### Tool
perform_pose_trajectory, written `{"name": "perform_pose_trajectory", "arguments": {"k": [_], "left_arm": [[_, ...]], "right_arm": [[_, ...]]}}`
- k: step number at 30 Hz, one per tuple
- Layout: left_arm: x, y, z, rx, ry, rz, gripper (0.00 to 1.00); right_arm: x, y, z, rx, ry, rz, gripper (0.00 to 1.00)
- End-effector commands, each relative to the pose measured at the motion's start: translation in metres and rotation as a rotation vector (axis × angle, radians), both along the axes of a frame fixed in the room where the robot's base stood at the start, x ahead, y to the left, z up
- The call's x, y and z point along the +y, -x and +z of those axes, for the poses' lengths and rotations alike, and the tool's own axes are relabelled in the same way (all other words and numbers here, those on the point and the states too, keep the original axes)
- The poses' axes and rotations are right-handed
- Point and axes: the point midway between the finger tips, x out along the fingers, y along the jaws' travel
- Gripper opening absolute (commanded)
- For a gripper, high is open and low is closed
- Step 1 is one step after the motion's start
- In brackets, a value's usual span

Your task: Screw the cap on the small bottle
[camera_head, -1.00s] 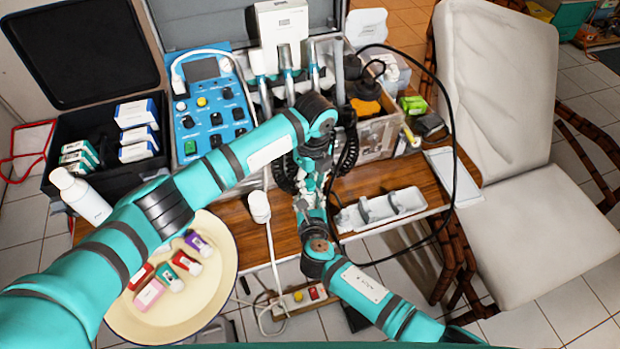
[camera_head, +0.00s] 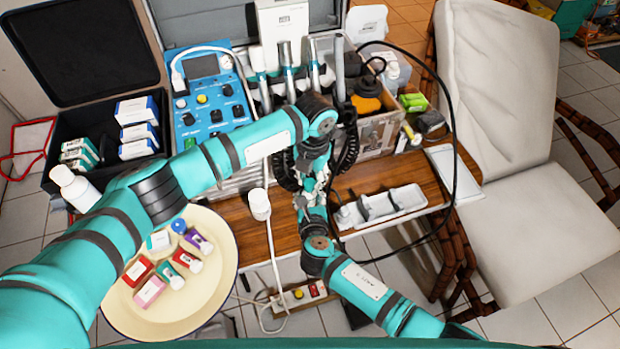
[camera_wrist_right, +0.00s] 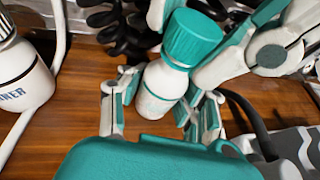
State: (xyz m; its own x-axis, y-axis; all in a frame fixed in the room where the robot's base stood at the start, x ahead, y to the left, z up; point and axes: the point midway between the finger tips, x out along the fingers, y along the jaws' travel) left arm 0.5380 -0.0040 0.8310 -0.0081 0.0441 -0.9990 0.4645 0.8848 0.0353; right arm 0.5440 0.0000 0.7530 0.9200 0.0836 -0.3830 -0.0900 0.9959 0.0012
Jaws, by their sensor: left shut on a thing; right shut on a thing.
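In the right wrist view a small white bottle (camera_wrist_right: 164,84) stands slightly tilted, with a ribbed teal cap (camera_wrist_right: 194,38) on its neck. How tightly the cap is seated cannot be told. My right gripper (camera_wrist_right: 158,110) is shut on the bottle's body, one finger on each side. My left gripper (camera_wrist_right: 190,42) is shut on the cap, with its fingers at the cap's sides. In the head view my left gripper (camera_head: 309,178) and right gripper (camera_head: 308,203) meet above the wooden table, and they mostly hide the bottle.
The wooden table (camera_head: 236,222) lies below. A cream round plate (camera_head: 208,292) with several small bottles and boxes is at the left. A white tray (camera_head: 404,199) lies to the right.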

Motion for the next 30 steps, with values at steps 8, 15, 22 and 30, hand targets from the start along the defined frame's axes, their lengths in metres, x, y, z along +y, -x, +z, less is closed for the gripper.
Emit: {"name": "perform_pose_trajectory", "arguments": {"k": [8, 15, 22, 30], "left_arm": [[0.0005, -0.0008, -0.0001, 0.013, 0.002, -0.309, 0.17], [0.0004, -0.0009, 0.0001, 0.013, 0.002, -0.312, 0.17], [0.0004, -0.0008, 0.0001, 0.013, 0.002, -0.311, 0.5], [0.0001, -0.0006, 0.0013, 0.015, 0.002, -0.311, 0.5]], "right_arm": [[0.0003, 0.0004, -0.0004, 0.001, 0.0, 0.001, 0.0], [0.0002, 0.0005, -0.0004, 0.001, 0.0, 0.0, 0.0], [0.0002, 0.0004, -0.0004, 0.001, 0.0, 0.0, 0.0], [0.0001, 0.0002, -0.0001, 0.0, 0.0, 0.0, 0.0]]}}
